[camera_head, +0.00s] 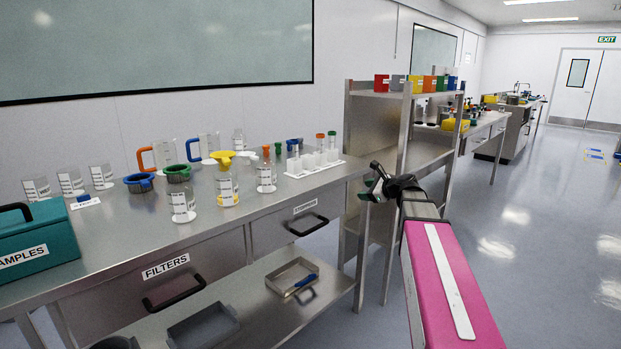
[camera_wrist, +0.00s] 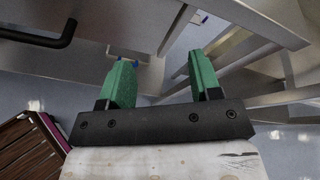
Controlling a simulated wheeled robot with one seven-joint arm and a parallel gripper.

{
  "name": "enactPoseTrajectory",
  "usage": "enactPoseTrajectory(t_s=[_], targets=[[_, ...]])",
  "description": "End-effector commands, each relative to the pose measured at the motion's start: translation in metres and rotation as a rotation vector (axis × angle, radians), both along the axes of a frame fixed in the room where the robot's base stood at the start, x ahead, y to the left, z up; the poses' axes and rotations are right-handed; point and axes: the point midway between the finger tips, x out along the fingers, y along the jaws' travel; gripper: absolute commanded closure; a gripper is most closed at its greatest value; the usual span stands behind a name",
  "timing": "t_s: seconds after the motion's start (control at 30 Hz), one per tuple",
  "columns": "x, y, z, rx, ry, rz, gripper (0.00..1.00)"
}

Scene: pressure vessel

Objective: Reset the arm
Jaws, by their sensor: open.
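My gripper (camera_head: 373,183) is at the end of my arm, in front of the right end of the steel bench and beside the shelf unit. In the wrist view my gripper (camera_wrist: 164,90) shows two green fingers well apart, with nothing between them. It is open and empty. My pink arm link reaches forward from the lower right of the head view. The arm is clear of the bench top and holds nothing.
The steel bench (camera_head: 215,232) carries several bottles, beakers and a teal box (camera_head: 38,240). Its drawers are shut. A metal tray (camera_head: 291,276) lies on its lower shelf. The shelf unit (camera_head: 404,140) stands close to my gripper. Open floor (camera_head: 540,220) lies to the right.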

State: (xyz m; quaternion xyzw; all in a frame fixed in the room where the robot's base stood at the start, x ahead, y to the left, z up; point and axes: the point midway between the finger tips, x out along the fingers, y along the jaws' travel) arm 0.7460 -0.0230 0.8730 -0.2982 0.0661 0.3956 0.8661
Motion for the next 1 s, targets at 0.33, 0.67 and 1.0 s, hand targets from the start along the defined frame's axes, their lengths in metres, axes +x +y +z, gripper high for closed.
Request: enactPoseTrajectory(t_s=[0.33, 0.67, 1.0], targets=[[-0.117, 0.043, -0.175, -0.78, -0.074, 0.554, 0.42], [-0.24, 0.033, -0.282, -1.292, -0.149, 1.342, 0.42], [-0.263, 0.026, -0.295, -1.357, -0.164, 1.526, 0.42]])
